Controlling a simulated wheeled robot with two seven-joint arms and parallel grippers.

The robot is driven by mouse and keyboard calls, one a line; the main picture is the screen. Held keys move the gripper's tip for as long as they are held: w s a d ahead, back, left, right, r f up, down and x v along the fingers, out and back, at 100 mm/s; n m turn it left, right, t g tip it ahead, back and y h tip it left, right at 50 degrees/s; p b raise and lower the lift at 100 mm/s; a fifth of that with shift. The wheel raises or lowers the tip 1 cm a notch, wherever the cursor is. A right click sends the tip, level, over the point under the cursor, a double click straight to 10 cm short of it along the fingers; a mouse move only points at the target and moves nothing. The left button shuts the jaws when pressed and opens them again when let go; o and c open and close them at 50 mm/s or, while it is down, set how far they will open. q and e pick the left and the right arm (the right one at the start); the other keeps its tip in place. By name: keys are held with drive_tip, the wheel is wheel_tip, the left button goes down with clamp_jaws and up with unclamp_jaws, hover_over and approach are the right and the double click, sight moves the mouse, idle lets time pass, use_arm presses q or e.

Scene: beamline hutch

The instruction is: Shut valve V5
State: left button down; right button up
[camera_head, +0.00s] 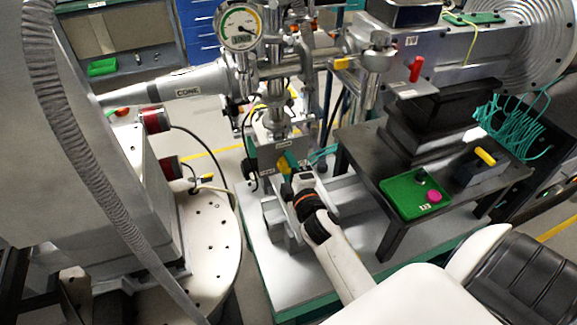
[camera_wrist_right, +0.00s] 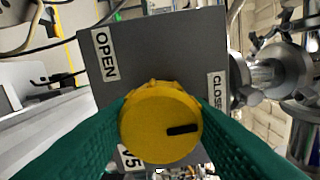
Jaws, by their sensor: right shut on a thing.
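The valve V5 knob (camera_wrist_right: 160,122) is a round yellow dial with a black mark, on a grey box (camera_wrist_right: 150,50) in the right wrist view. The mark points to the right in the picture, towards the CLOSE label side. The OPEN label (camera_wrist_right: 105,54) is at upper left, the CLOSE label (camera_wrist_right: 215,92) at right, and a partly hidden V5 label (camera_wrist_right: 131,158) below. My right gripper (camera_wrist_right: 161,135) is shut on the knob, a green finger on each side. In the head view the yellow knob (camera_head: 283,163) shows at my right gripper (camera_head: 287,173). My left gripper is not visible.
A dark table (camera_head: 365,165) right of my arm bears a green tray (camera_head: 402,197) with a pink item. Pipes and a round gauge (camera_head: 238,27) rise above the valve. A red-handled valve (camera_head: 415,69) is at upper right. A large grey housing fills the left.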

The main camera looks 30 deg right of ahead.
drive_tip(key=shift+m, duration=0.3)
drive_tip(key=o, duration=1)
drive_tip(key=shift+s, duration=0.1)
drive_tip(key=b+v, duration=0.2)
drive_tip(key=v, duration=1)
drive_tip(key=shift+f, duration=0.1)
